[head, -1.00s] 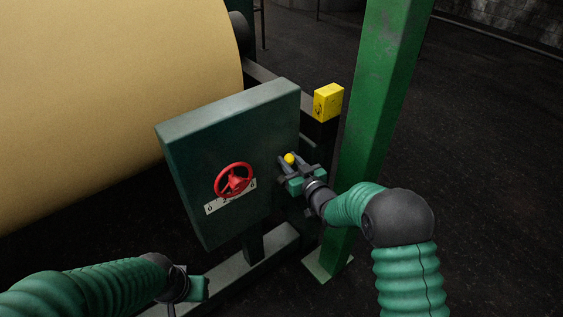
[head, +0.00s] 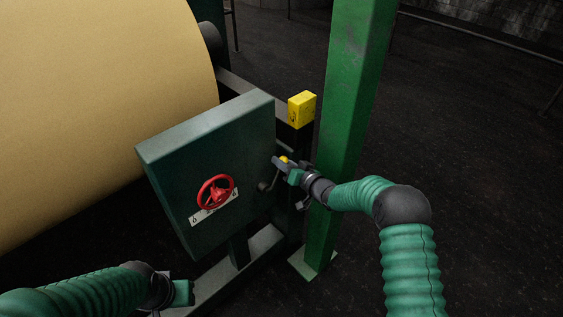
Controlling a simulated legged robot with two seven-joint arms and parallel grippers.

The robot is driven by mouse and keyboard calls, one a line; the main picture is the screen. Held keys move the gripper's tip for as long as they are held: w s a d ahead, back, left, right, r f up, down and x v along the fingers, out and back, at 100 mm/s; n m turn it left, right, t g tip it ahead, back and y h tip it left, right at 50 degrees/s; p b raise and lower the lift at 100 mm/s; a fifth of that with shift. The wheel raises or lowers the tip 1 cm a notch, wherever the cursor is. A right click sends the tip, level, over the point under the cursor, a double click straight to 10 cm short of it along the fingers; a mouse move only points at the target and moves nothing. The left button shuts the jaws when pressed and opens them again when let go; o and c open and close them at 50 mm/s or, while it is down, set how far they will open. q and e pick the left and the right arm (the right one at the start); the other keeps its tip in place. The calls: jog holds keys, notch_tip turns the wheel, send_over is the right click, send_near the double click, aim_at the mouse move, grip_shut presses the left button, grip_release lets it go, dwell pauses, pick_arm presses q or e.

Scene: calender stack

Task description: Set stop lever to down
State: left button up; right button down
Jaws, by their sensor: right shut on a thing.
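My left gripper (head: 184,293) is low in the view, in front of and below the box, away from the lever. Its fingers do not show clearly.
A red handwheel (head: 215,192) with a white scale plate is on the box's front. A yellow box (head: 302,108) stands behind it. A green post (head: 347,120) rises close to my right arm. A large tan roll (head: 95,110) fills the left.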

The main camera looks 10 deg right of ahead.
jog(key=shift+w+d+r, duration=0.15)
jog(key=shift+r, duration=0.05)
jog(key=c, duration=1.3)
grip_release()
jog(key=shift+c, duration=0.2)
jog(key=shift+o, duration=1.2)
jog(key=shift+w+f, duration=0.1)
jog(key=shift+f, duration=0.15)
jog(key=shift+s+r, duration=0.1)
jog(key=shift+s, duration=0.1)
jog(key=p+v, duration=0.1)
jog(key=v, duration=1.5)
jog(key=shift+s+d+p, duration=0.2)
jog(key=shift+s+p, duration=0.05)
jog(key=shift+p, duration=0.1)
